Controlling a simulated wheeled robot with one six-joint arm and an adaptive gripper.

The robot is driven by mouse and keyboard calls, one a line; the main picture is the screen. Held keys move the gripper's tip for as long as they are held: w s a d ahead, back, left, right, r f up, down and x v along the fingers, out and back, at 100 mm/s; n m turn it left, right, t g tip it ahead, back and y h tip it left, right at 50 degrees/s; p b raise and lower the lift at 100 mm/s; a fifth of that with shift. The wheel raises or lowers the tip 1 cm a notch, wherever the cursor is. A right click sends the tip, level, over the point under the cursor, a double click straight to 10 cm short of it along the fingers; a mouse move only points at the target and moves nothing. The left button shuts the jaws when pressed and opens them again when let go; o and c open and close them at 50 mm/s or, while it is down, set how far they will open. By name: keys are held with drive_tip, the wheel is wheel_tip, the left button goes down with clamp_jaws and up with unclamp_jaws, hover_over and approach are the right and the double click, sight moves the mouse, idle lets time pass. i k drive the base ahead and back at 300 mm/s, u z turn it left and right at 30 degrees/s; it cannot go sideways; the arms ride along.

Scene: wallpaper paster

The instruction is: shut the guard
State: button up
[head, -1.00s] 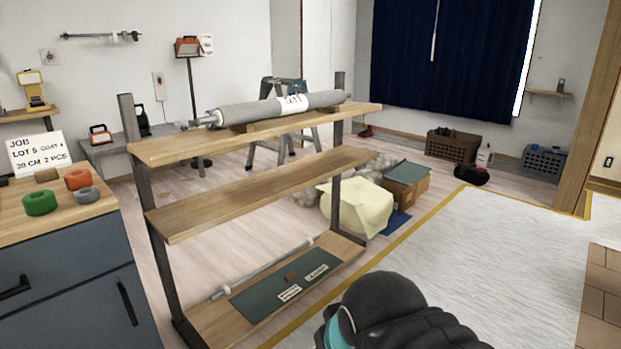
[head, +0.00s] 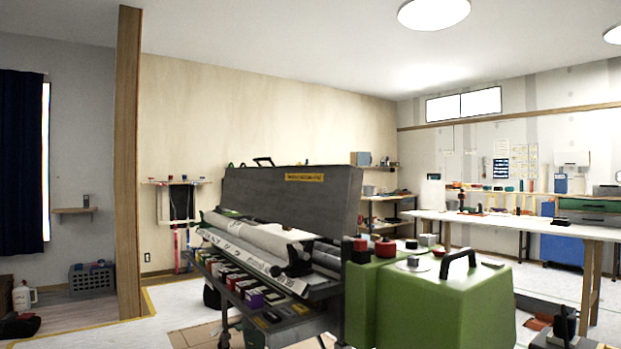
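The guard (head: 290,205) appears to be the large dark grey panel with a yellow label on the wallpaper paster. It stands raised and tilted back, with a black handle (head: 262,161) on its top edge. The white rolls (head: 255,237) in front of it are uncovered. The paster's green housing (head: 445,305) is at the right, with red knobs on top and a black handle. My gripper is not clearly in view.
A long white worktable (head: 520,226) with tools stands at the back right. A wooden post (head: 130,160) and a grey crate (head: 92,279) are at the left.

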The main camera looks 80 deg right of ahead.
sight(322, 201)
drive_tip(key=z, duration=2.4)
drive_tip(key=i, duration=0.35)
drive_tip(key=u, duration=0.8)
drive_tip(key=i, duration=2.5)
drive_tip(key=z, duration=0.75)
